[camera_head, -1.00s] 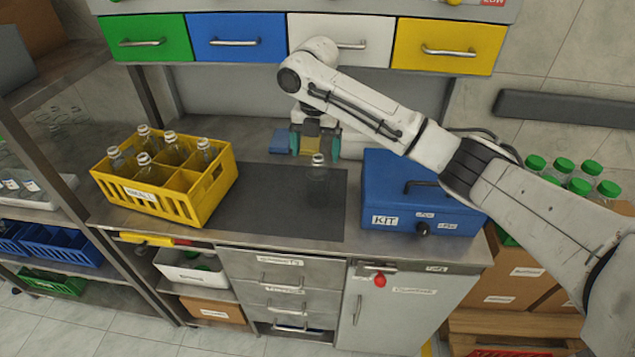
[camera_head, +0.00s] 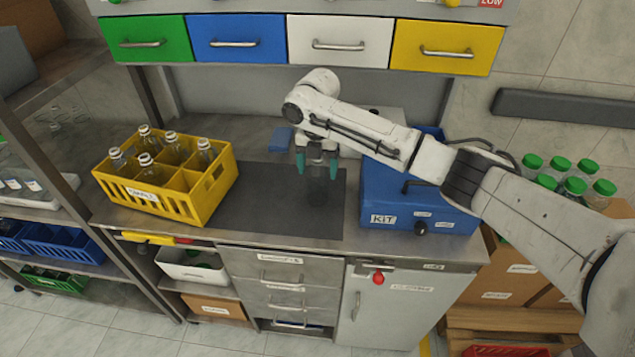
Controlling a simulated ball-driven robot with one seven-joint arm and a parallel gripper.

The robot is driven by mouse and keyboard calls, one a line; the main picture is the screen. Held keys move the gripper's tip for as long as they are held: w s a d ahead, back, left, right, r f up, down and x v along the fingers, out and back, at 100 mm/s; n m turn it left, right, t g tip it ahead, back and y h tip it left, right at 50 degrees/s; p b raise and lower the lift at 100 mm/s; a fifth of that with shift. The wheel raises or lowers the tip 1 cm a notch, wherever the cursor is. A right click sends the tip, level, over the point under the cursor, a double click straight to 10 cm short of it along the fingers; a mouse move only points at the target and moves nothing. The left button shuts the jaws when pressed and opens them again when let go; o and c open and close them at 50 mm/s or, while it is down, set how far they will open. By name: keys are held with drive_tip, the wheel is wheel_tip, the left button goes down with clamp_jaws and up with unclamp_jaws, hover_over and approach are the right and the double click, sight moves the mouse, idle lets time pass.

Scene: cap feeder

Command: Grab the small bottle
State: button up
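The small clear bottle (camera_head: 318,177) stands on the dark mat on the workbench and shows only faintly. Its top is hidden by my gripper. My gripper (camera_head: 317,166) points down at the bottle, with one teal fingertip on the left side and one on the right side. The fingers are spread with a gap between them, so it looks open. I cannot tell whether either finger touches the bottle.
A yellow crate (camera_head: 180,207) with several clear bottles stands left on the bench. A blue kit box (camera_head: 400,210) stands close on the right. A blue item (camera_head: 282,140) lies behind. Coloured drawers (camera_head: 340,42) hang above. The dark mat (camera_head: 265,205) is clear left of the bottle.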

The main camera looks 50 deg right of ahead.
drive_tip(key=c, duration=1)
drive_tip(key=shift+c, duration=0.2)
drive_tip(key=shift+r, duration=0.15)
